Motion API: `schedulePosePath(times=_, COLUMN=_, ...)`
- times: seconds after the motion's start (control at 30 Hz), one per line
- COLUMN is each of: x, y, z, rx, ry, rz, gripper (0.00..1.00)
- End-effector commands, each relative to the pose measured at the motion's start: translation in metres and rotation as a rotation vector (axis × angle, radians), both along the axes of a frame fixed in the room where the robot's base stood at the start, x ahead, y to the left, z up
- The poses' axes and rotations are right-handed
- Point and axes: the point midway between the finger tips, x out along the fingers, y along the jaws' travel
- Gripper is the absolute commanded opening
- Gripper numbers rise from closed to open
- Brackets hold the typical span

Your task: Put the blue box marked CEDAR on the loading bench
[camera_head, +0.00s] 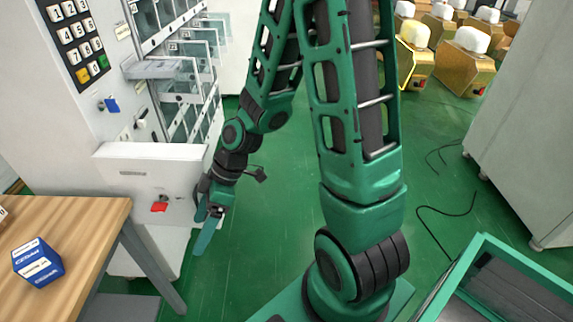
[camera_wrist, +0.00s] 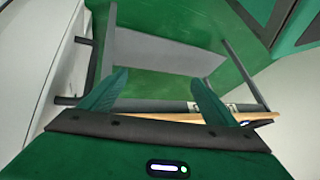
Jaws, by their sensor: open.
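The blue box with white lettering (camera_head: 38,262) rests on the light wooden bench top (camera_head: 75,225) at the lower left of the head view. The lettering is small but looks like CEDAR. My gripper (camera_head: 208,226) hangs to the right of the bench, beside the white machine's lower front, well apart from the box. In the wrist view, my gripper (camera_wrist: 157,97) has its two green fingers spread, with nothing between them.
The white vending machine (camera_head: 160,165) with a keypad, open clear flaps and a red tag stands behind the bench. A green-rimmed bin (camera_head: 487,247) is at lower right. A grey cabinet (camera_head: 530,130) stands at right. Green floor with loose black cables lies between.

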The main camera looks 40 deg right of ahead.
Motion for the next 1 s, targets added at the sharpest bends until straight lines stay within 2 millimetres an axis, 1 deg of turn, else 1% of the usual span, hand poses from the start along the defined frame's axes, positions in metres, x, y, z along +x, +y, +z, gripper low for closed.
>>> schedulePosePath(times=0.03, x=0.0, y=-0.024, z=0.007, rx=-0.063, ry=0.023, rz=-0.064, gripper=0.82)
schedulePosePath(times=0.07, x=-0.002, y=-0.038, z=0.01, rx=-0.1, ry=0.044, rz=-0.107, gripper=0.82)
schedulePosePath(times=0.1, x=-0.004, y=-0.057, z=0.016, rx=-0.145, ry=0.07, rz=-0.169, gripper=0.82)
schedulePosePath(times=0.17, x=-0.01, y=-0.084, z=0.025, rx=-0.21, ry=0.11, rz=-0.269, gripper=0.82)
schedulePosePath(times=0.2, x=-0.014, y=-0.102, z=0.032, rx=-0.249, ry=0.135, rz=-0.34, gripper=0.82)
schedulePosePath(times=0.27, x=-0.023, y=-0.128, z=0.044, rx=-0.302, ry=0.173, rz=-0.455, gripper=0.82)
schedulePosePath(times=0.3, x=-0.03, y=-0.145, z=0.053, rx=-0.333, ry=0.198, rz=-0.536, gripper=0.82)
schedulePosePath(times=0.37, x=-0.042, y=-0.169, z=0.066, rx=-0.373, ry=0.235, rz=-0.661, gripper=0.82)
schedulePosePath(times=0.4, x=-0.052, y=-0.183, z=0.076, rx=-0.395, ry=0.259, rz=-0.75, gripper=0.82)
schedulePosePath(times=0.47, x=-0.067, y=-0.204, z=0.09, rx=-0.419, ry=0.296, rz=-0.884, gripper=0.82)
schedulePosePath(times=0.5, x=-0.079, y=-0.216, z=0.099, rx=-0.43, ry=0.322, rz=-0.976, gripper=0.82)
schedulePosePath(times=0.6, x=-0.108, y=-0.24, z=0.119, rx=-0.44, ry=0.386, rz=-1.192, gripper=0.82)
schedulePosePath(times=0.7, x=-0.134, y=-0.254, z=0.134, rx=-0.432, ry=0.443, rz=-1.369, gripper=0.82)
schedulePosePath(times=0.8, x=-0.152, y=-0.262, z=0.143, rx=-0.418, ry=0.487, rz=-1.49, gripper=0.82)
schedulePosePath(times=0.9, x=-0.162, y=-0.262, z=0.148, rx=-0.41, ry=0.513, rz=-1.555, gripper=0.82)
schedulePosePath(times=1.0, x=-0.165, y=-0.263, z=0.149, rx=-0.407, ry=0.521, rz=-1.575, gripper=0.82)
